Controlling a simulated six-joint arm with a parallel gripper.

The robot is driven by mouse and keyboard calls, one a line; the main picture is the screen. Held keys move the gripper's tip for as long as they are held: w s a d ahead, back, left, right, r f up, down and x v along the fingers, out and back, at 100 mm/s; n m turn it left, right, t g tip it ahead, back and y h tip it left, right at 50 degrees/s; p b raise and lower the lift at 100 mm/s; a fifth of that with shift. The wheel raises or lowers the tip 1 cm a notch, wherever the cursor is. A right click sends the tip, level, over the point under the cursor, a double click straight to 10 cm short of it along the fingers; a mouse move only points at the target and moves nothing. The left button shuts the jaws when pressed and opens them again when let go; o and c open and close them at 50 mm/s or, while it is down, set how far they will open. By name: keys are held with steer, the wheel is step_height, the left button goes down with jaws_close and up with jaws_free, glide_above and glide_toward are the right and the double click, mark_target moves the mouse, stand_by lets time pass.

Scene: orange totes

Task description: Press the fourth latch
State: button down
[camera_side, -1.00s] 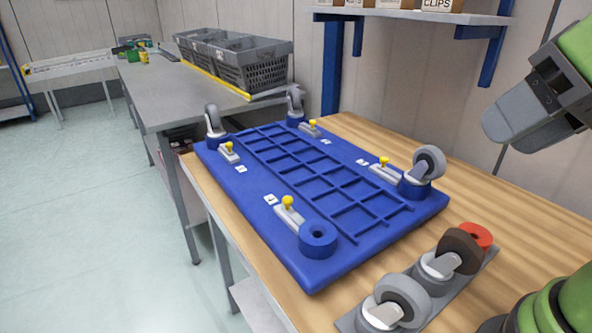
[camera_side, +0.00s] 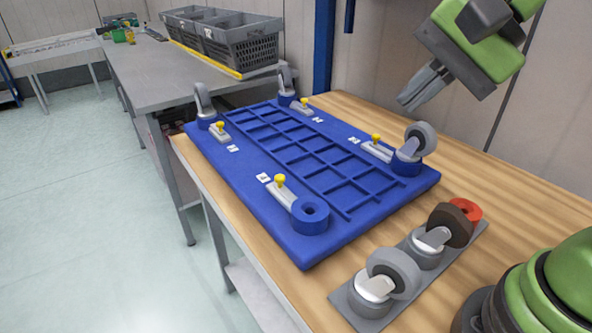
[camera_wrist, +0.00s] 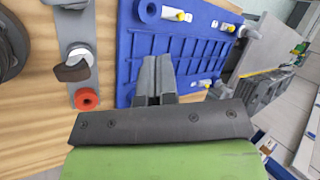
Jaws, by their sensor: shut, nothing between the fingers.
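A blue platform (camera_side: 262,215) lies on the wooden bench with a grey latch with a yellow knob near each corner: front (camera_side: 281,190), left (camera_side: 219,132), back (camera_side: 303,107) and right (camera_side: 377,149). White labels sit beside them; their numbers are too small to read, so I cannot tell which is fourth. Grey casters stand in the left (camera_side: 204,100), back (camera_side: 285,84) and right (camera_side: 414,146) corners. The front corner's blue round socket (camera_side: 310,215) is empty. My gripper (camera_side: 405,104) is shut and empty, above and behind the right caster. In the wrist view its fingers (camera_wrist: 157,62) overlap the platform's edge.
Grey crates (camera_side: 238,45) stand on the table behind. A blue shelf post (camera_side: 323,50) rises behind the bench.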

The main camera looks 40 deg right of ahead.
steer(key=w+d+f+m+y, duration=0.1)
steer(key=w+d+f+m, duration=0.3)
steer(key=w+f+m, duration=0.7)
steer(key=f+m, duration=0.1)
steer(key=m, duration=0.2)
steer(key=shift+w+d+f+m, duration=0.2)
steer(key=shift+w+f+m, duration=0.1)
steer(key=shift+w+f, duration=0.1)
steer(key=shift+a, duration=0.1)
glide_toward(283, 185)
steer(key=shift+s+f, duration=0.3)
steer(key=shift+f, duration=0.3)
steer(key=shift+s+f, duration=0.3)
steer(key=shift+f, duration=0.35)
steer(key=shift+w+a+f, duration=0.3)
steer(key=shift+w+a, duration=0.2)
steer(key=shift+w, duration=0.1)
steer(key=shift+w+a+f, duration=0.35)
steer(key=shift+w+a, duration=0.2)
steer(key=shift+w, duration=0.05)
steer(key=shift+w+a+f, duration=0.1)
steer(key=shift+w+a, duration=0.25)
steer(key=shift+w, duration=0.05)
